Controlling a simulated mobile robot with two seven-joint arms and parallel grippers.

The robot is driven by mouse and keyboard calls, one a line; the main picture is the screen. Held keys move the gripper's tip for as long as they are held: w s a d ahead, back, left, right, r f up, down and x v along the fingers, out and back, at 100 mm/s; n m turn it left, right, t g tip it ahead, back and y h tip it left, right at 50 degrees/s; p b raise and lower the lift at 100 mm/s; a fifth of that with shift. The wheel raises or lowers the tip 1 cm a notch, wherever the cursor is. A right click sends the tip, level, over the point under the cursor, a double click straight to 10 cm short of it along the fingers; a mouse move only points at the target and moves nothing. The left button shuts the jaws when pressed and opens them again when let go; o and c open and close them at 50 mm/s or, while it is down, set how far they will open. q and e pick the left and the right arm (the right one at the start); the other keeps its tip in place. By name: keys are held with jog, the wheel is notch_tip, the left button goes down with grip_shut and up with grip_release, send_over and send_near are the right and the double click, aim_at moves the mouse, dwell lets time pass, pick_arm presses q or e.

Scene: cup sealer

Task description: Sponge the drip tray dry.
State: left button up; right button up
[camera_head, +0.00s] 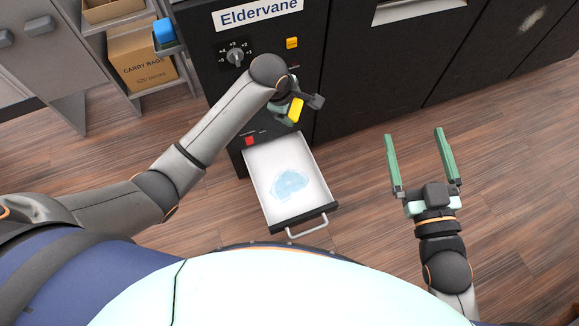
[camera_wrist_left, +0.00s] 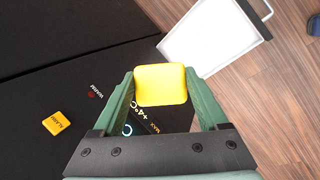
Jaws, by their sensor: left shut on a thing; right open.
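The white drip tray (camera_head: 269,166) is pulled out of the black machine in the head view, with a pale blue wet patch (camera_head: 290,182) on its floor. Part of the tray (camera_wrist_left: 205,45) also shows at the top of the left wrist view. A yellow sponge (camera_head: 295,110) is above the tray's back end, near the machine front. My left gripper (camera_wrist_left: 160,85) is shut on the sponge (camera_wrist_left: 161,84), with a finger on each side. My right gripper (camera_head: 421,160) is open and empty, to the right of the tray.
The machine (camera_head: 340,75) has a dial (camera_head: 235,56), a yellow button (camera_head: 292,43) and a red button (camera_head: 250,141). The tray has a front handle (camera_head: 307,226). A shelf at the left holds a cardboard box (camera_head: 140,58) and a blue item (camera_head: 164,31). Wooden floor is clear at right.

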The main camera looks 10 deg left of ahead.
jog(key=s+a+r+n+t+y+b, duration=0.3)
jog(key=s+r+n+t+y+b, duration=0.2)
jog(key=s+r+n+y+b, duration=0.45)
pick_arm(q)
notch_tip(320, 180, down, 31)
jog(key=s+n+g+h+b, duration=0.1)
jog(key=s+n+h+b, duration=0.1)
jog(key=n+b, duration=0.5)
jog(key=shift+s+n+h+b, duration=0.35)
jog(key=shift+n+h, duration=0.35)
pick_arm(e)
notch_tip(320, 180, down, 6)
jog(key=w+m, duration=0.2)
jog(key=shift+w+r+m+g+y, duration=0.15)
jog(key=shift+r+m+g+y, duration=0.05)
jog(key=shift+m+g+y, duration=0.2)
pick_arm(q)
jog(key=shift+a+r, duration=0.1)
jog(key=shift+r, duration=0.05)
